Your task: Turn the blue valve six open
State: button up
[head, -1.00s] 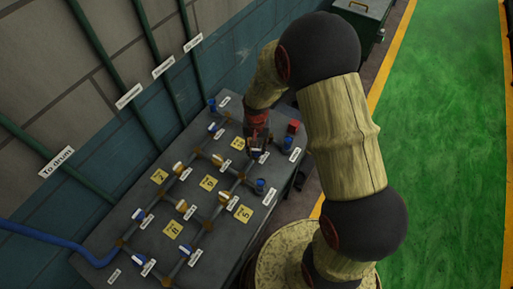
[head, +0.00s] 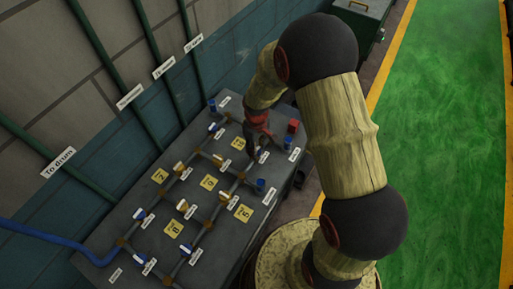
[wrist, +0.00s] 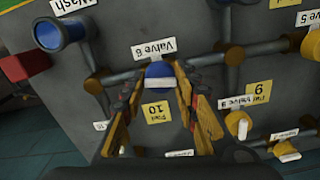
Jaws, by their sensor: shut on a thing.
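The blue valve six (wrist: 158,70) shows in the wrist view, a round blue cap with a white bar handle lying crosswise in the picture. Its "Valve 6" label (wrist: 154,48) is upside down just above it. My gripper (wrist: 160,80) has its wood-coloured fingers on either side of the valve, shut on it. In the head view my gripper (head: 254,151) reaches down to the far right part of the pipe bench (head: 195,145), and its fingers hide the valve.
A red block (head: 293,126) and a blue fitting (head: 289,142) stand close to the right of my gripper. Pipes, other valves and yellow plates such as plate 10 (wrist: 157,113) surround it. A blue hose (head: 40,240) leaves at lower left. The green floor (head: 450,150) is clear.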

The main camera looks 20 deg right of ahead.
jog(key=shift+n, duration=1)
jog(key=o, duration=1.2)
jog(key=shift+c, duration=0.2)
notch_tip(320, 180, up, 12)
